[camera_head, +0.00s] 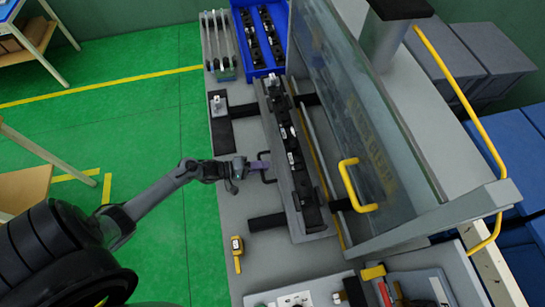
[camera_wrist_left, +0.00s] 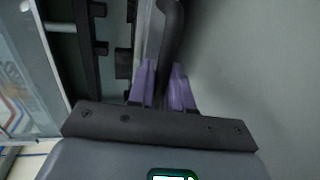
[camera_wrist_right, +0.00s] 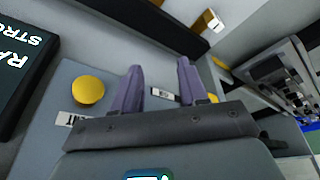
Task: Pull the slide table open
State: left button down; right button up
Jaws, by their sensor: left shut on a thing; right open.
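The slide table (camera_head: 284,190) is a long grey tray with a row of black fixtures on it, lying on the grey workbench in the head view. A black bar handle stands out from its left long side; it also shows in the left wrist view (camera_wrist_left: 172,32). My left gripper (camera_head: 262,164) is at this handle, its purple fingers shut on it, one finger on each side in the left wrist view (camera_wrist_left: 165,82). My right gripper (camera_wrist_right: 160,82) is outside the head view. In its wrist view its purple fingers are apart with nothing between them.
A clear guard panel (camera_head: 365,120) with a yellow handle (camera_head: 350,185) stands right of the slide table. A blue bin (camera_head: 262,40) is at the back; a yellow device (camera_head: 237,250) lies at front left. A round yellow button (camera_wrist_right: 88,90) is near my right gripper.

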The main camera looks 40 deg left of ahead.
pick_arm(q)
jog(key=shift+f+p+v, duration=0.2)
jog(key=shift+p+v, duration=0.05)
jog(key=shift+v, duration=0.8)
jog(key=shift+f+p+v, duration=0.2)
jog(key=shift+p+v, duration=0.05)
jog(key=shift+v, duration=0.8)
jog(key=shift+f+p+v, duration=0.25)
jog(key=shift+v, duration=0.8)
jog(key=shift+s, duration=0.1)
jog(key=c, duration=1.2)
grip_release()
jog(key=shift+a, duration=0.1)
jog(key=v, duration=1)
jog(key=shift+s+a+r+b, duration=0.15)
jog(key=shift+s+a+b, duration=0.1)
jog(key=shift+s+b, duration=0.05)
